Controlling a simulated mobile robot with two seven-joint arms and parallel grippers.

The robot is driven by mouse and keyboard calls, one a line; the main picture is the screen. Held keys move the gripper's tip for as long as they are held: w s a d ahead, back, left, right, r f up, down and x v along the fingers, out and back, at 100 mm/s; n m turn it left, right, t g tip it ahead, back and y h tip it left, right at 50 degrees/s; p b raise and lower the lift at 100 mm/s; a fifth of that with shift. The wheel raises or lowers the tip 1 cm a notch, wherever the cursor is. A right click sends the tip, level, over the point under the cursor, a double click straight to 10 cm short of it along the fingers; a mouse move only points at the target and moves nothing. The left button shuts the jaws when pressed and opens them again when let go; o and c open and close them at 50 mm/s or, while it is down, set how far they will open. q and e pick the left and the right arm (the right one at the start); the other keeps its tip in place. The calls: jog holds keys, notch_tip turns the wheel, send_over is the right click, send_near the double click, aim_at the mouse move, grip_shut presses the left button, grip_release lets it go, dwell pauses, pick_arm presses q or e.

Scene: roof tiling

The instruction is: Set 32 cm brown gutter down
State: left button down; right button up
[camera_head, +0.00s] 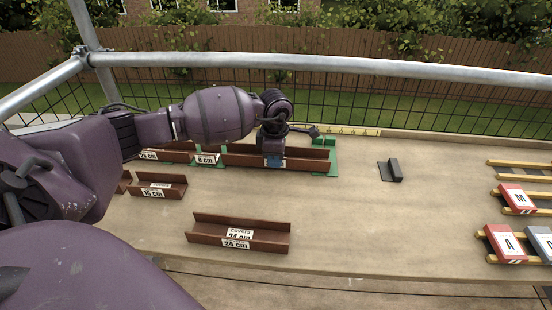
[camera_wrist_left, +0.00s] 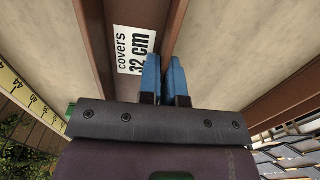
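The 32 cm brown gutter (camera_head: 308,163) lies level at the right end of the row along the back of the bench, by the green holder (camera_head: 334,160). Its "covers 32 cm" label shows in the left wrist view (camera_wrist_left: 133,50). My left gripper (camera_head: 274,161) reaches down onto its near side. In the wrist view its blue fingers (camera_wrist_left: 164,80) stand close together on both sides of the gutter's thin side wall. Whether the gutter rests fully on its base is hard to tell. My right gripper is not in view.
Left of it in the row are the 8 cm piece (camera_head: 207,159) and the 28 cm piece (camera_head: 150,156). A 16 cm gutter (camera_head: 160,187) and 24 cm gutter (camera_head: 240,236) lie nearer. A dark block (camera_head: 391,172) and tile racks (camera_head: 519,200) are right. A yellow ruler (camera_head: 352,131) runs behind.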

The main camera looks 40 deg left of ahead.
pick_arm(q)
jog(key=shift+r, duration=0.15)
jog(key=shift+f, duration=0.4)
jog(key=c, duration=1.4)
grip_release()
jog(key=shift+o, duration=0.5)
jog(key=shift+r, duration=0.1)
